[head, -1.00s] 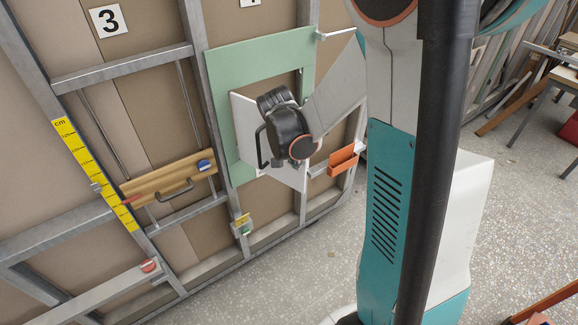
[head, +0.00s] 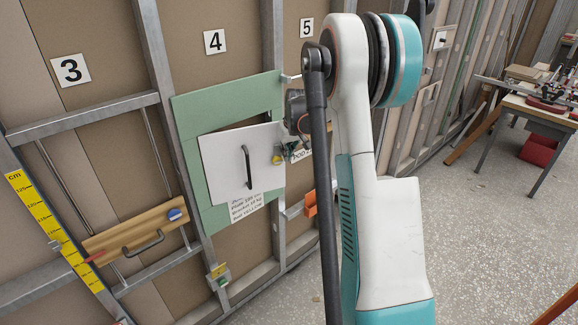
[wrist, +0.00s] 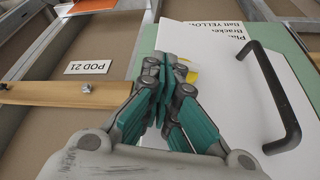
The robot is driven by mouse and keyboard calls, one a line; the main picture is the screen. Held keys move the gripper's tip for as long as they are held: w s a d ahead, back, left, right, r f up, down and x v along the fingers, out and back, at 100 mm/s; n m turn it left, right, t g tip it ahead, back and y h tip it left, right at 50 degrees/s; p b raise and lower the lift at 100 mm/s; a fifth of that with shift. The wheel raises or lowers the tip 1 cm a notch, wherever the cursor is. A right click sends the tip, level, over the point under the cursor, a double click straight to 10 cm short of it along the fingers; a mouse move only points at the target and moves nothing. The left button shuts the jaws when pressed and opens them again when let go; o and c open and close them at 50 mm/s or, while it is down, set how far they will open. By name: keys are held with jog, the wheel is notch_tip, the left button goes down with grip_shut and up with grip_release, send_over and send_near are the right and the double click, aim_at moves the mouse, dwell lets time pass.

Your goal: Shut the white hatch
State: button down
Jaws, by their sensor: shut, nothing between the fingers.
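My gripper (head: 288,152) is at the hatch's right edge, partly hidden by my arm. In the wrist view my gripper (wrist: 172,68) is shut and empty, its tips over the hatch's edge region beside a yellow part (wrist: 192,72). The handle (wrist: 278,100) is to its right, apart from it.
A wooden board with a handle (head: 135,232) is fixed left of the surround. An orange holder (head: 310,203) is at the right below my gripper. A POD 21 plate (wrist: 91,67) is left in the wrist view. Open floor lies to the right.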

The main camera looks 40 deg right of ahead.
aim_at(280, 144)
jog(key=shift+w+d+n+y, duration=0.15)
jog(key=shift+w+d+n, duration=0.2)
jog(key=shift+w, duration=0.65)
jog(key=shift+w+d+n+y, duration=0.15)
jog(key=shift+w+n, duration=0.3)
jog(key=shift+w, duration=0.6)
jog(key=shift+w+d+n+y, duration=0.1)
jog(key=shift+w+d+n, duration=0.3)
jog(key=shift+w, duration=0.6)
